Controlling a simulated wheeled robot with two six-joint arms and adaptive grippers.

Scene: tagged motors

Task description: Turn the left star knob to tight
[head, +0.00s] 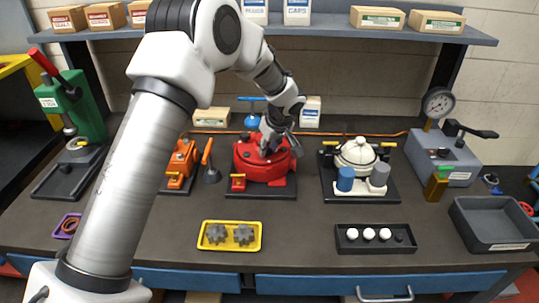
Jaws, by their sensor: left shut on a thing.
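A round red unit (263,172) stands on a dark base plate at the middle of the bench. My left gripper (267,148) reaches down over its top and is shut on a star knob there. The knob is mostly hidden by the fingers, so its turn position cannot be read. My right gripper is not in view.
A white round unit (356,154) stands to the right, and orange clamps (180,163) stand to the left. A yellow tray (230,248) with two grey toothed parts and a black tray (375,248) with white balls lie in front. A shelf (330,33) runs behind.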

